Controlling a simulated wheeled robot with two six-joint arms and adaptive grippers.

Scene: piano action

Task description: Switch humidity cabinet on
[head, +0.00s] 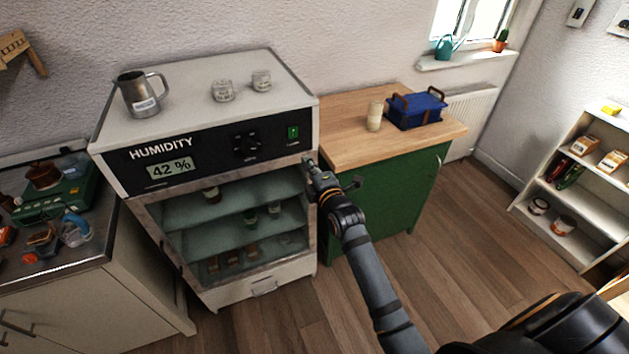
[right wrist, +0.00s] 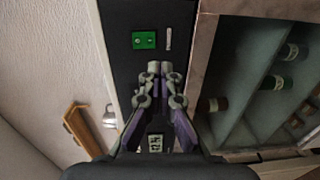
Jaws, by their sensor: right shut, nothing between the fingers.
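The humidity cabinet (head: 205,150) stands in the middle of the head view, with a black front panel reading HUMIDITY and a lit display (head: 171,168) showing 42 %. A green switch (head: 293,132) sits at the panel's right end. It also shows in the right wrist view (right wrist: 144,40), just ahead and slightly left of the fingertips. My right gripper (head: 309,162) is shut and empty, below and to the right of the switch in the head view. Its closed fingertips show in the right wrist view (right wrist: 160,68), apart from the switch. My left gripper is not in view.
A metal jug (head: 140,93) and two glass jars (head: 223,91) stand on the cabinet. A green cupboard (head: 385,190) with a blue basket (head: 416,110) stands to its right. A cluttered counter (head: 85,265) is at left. The wooden floor in front is clear.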

